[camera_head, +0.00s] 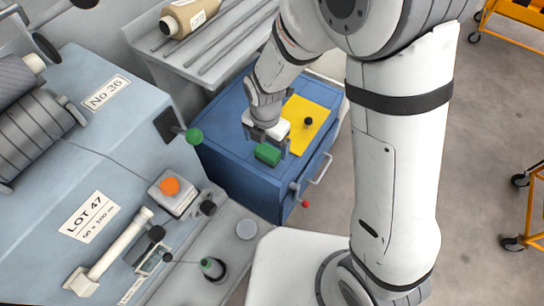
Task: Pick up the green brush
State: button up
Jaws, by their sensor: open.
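A green block-shaped thing, likely the green brush (267,154), lies on top of the blue cabinet (233,119), left of the yellow sheet. My gripper (268,147) points down right at it, with a finger on either side as seen from here. The jaws are open. I cannot tell whether the fingers touch the green piece. Part of it is hidden behind the gripper.
A yellow sheet (300,128) with a black knob (308,121) lies beside my gripper. A machine (110,165) with a green knob (194,136) and an orange button (169,185) stands left. A rack (215,45) holds a spool (186,17). Orange carts (535,210) stand right; grey floor between is clear.

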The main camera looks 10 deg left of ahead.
aim_at(267, 151)
notch_tip(267, 151, down, 5)
jog(key=shift+w+d+f+b, duration=0.1)
jog(key=shift+b, duration=0.35)
jog(key=shift+c, duration=0.4)
jog(key=c, duration=1)
notch_tip(267, 151, up, 10)
jog(key=shift+r+p, duration=0.1)
jog(key=shift+p, duration=0.85)
